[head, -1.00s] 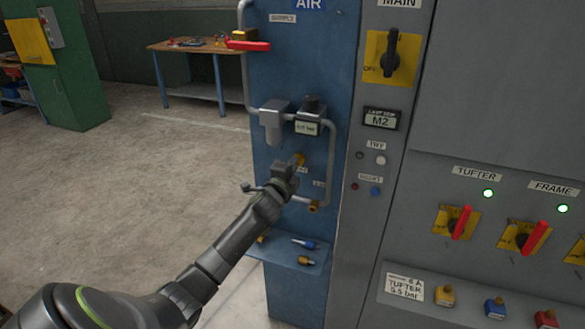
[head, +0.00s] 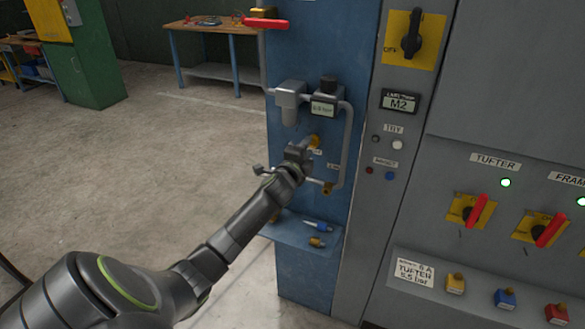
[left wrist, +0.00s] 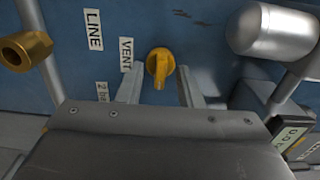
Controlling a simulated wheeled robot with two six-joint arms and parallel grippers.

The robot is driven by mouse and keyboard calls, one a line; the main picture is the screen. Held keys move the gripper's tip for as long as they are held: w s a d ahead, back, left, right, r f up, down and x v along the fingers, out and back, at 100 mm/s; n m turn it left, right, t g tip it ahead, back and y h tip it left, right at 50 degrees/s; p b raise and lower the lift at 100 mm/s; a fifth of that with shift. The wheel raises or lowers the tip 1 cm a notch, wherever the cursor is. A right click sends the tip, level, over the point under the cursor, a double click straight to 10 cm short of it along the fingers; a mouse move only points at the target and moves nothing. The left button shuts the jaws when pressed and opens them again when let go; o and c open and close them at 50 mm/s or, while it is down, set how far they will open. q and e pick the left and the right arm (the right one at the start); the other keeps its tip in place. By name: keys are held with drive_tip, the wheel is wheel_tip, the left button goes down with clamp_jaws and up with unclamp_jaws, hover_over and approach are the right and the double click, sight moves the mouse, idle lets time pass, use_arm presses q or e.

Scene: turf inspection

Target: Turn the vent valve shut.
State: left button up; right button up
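The vent valve is a small yellow knob (left wrist: 160,66) on the blue panel, beside a white VENT label (left wrist: 126,54) in the left wrist view. In the head view the knob (head: 314,140) is partly hidden by my left gripper (head: 300,150). In the left wrist view my left gripper (left wrist: 160,80) is open. Its two fingers reach toward the panel on either side of the knob, with a gap on both sides. I cannot tell how far the fingertips are from the panel. My right gripper is not in view.
A grey pipe (head: 348,150), a regulator with a small display (head: 323,109) and a red lever (head: 265,23) are close above and around the knob. A blue shelf (head: 285,232) with small fittings juts out below. A grey switch cabinet (head: 450,110) stands to the right.

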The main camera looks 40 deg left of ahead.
use_arm(q)
drive_tip(key=b+v, duration=0.2)
drive_tip(key=v, duration=1.4)
drive_tip(key=shift+s, duration=0.35)
